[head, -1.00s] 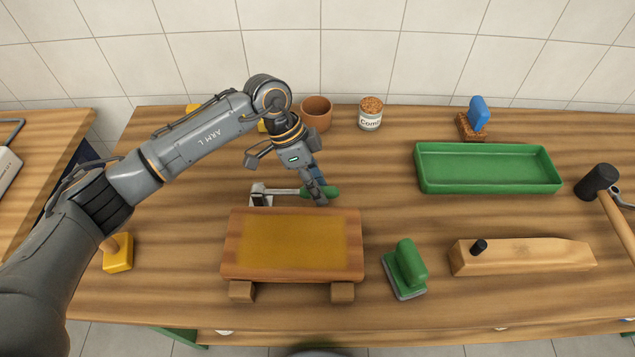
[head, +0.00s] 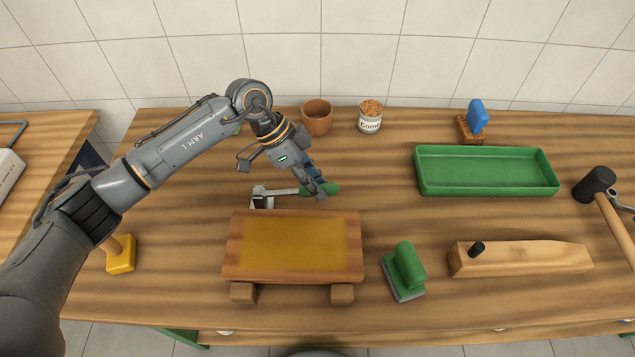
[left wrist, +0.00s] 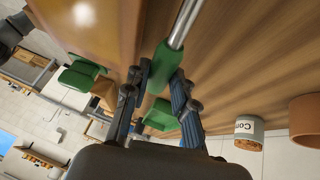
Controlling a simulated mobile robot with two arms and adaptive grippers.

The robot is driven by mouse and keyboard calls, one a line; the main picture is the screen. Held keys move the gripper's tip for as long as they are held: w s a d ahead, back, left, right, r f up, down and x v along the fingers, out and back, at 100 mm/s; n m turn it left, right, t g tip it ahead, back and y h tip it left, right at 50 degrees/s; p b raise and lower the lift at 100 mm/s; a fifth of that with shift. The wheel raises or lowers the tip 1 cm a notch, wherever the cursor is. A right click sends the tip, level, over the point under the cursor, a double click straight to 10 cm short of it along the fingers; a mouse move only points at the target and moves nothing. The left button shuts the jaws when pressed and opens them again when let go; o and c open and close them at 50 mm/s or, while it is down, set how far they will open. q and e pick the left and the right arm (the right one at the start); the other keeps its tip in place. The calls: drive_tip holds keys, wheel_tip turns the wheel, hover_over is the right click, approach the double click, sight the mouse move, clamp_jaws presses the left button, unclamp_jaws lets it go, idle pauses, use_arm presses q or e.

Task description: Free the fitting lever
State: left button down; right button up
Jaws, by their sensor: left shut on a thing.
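My left gripper (head: 320,194) is shut on the green handle from above. In the left wrist view, the handle (left wrist: 163,66) sits between the two fingers, with the bright shaft (left wrist: 185,22) running out past them. Whether the tool rests on the bench or is slightly raised cannot be told. My right gripper is not in view.
In front is a board with an amber top (head: 292,245) on wooden feet. A green-handled brush (head: 406,270) and wooden block with black peg (head: 520,257) are to its right. A green tray (head: 487,171), mallet (head: 597,184), clay pot (head: 317,118) and labelled jar (head: 370,117) stand farther back.

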use_arm(q)
drive_tip(key=a+r+h, duration=0.1)
drive_tip(key=r+h+p, duration=0.1)
drive_tip(key=r+h, duration=0.1)
drive_tip(key=a+r+h+p, duration=0.1)
drive_tip(key=shift+a+r, duration=0.2)
drive_tip(key=shift+a, duration=0.1)
drive_tip(key=a+r+h, duration=0.1)
drive_tip(key=a+h, duration=0.1)
drive_tip(key=a+r+h+b, duration=0.1)
drive_tip(key=h, duration=0.1)
drive_tip(key=shift+a+r+m+h, duration=0.35)
drive_tip(key=shift+m+h, duration=0.05)
drive_tip(key=shift+a+r+m+g+h+b, duration=0.15)
drive_tip(key=shift+a+r+h+b, duration=0.1)
drive_tip(key=shift+a+h+b, duration=0.25)
drive_tip(key=shift+a+r+m+g+h+b, duration=0.1)
drive_tip(key=shift+a+r+g+h+b, duration=0.15)
drive_tip(key=shift+a+h, duration=0.4)
drive_tip(key=shift+a+r+m+g+h+b, duration=0.15)
drive_tip(key=shift+a+r+h+b, duration=0.1)
drive_tip(key=shift+a+h+b, duration=0.3)
drive_tip(key=c, duration=1.4)
unclamp_jaws()
drive_tip(key=shift+a, duration=0.2)
